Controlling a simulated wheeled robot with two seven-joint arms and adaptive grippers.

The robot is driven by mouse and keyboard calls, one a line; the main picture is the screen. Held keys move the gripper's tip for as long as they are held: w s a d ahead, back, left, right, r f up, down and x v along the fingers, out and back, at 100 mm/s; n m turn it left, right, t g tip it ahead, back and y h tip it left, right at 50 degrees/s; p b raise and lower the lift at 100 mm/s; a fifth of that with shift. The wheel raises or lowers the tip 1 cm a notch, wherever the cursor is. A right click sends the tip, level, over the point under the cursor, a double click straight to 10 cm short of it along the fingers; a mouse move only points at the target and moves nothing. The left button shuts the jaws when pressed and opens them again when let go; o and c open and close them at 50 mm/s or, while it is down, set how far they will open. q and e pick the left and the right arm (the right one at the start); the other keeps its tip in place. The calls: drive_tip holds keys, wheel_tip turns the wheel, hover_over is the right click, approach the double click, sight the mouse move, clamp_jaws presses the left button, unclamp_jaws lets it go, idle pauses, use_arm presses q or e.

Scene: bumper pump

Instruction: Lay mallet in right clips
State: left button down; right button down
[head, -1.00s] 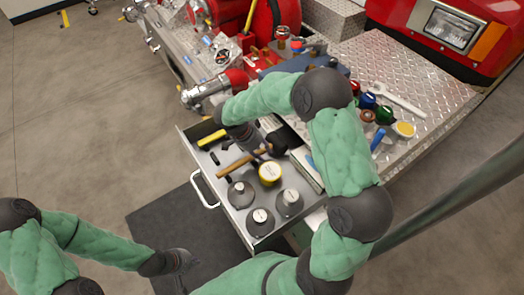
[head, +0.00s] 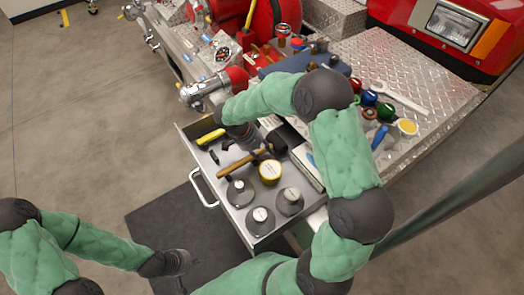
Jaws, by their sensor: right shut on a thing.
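The mallet (head: 234,168) has a light wooden handle that slants over the open drawer (head: 252,232). Its dark head end is at the right, partly lost against the dark fingers. My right gripper (head: 257,151) points down into the drawer and is shut on the mallet. Small dark clips (head: 214,157) show on the drawer floor left of the handle, and another dark piece (head: 228,178) is just below it. I cannot tell whether the mallet touches the drawer floor. My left gripper (head: 182,262) hangs over the dark mat, away from the drawer; its fingers are too small to read.
The drawer also holds a yellow tool (head: 211,137), a yellow round tin (head: 270,172), several grey discs with knobs (head: 261,221) and a dark roll (head: 280,139). A diamond-plate bumper top (head: 405,75) with caps and a wrench lies to the right.

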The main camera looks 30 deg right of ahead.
drive_tip(key=shift+r, duration=0.1)
drive_tip(key=c, duration=1)
unclamp_jaws()
drive_tip(key=shift+o, duration=2.1)
drive_tip(key=shift+r+p, duration=2.3)
drive_tip(key=shift+r, duration=2.65)
drive_tip(key=shift+r, duration=0.1)
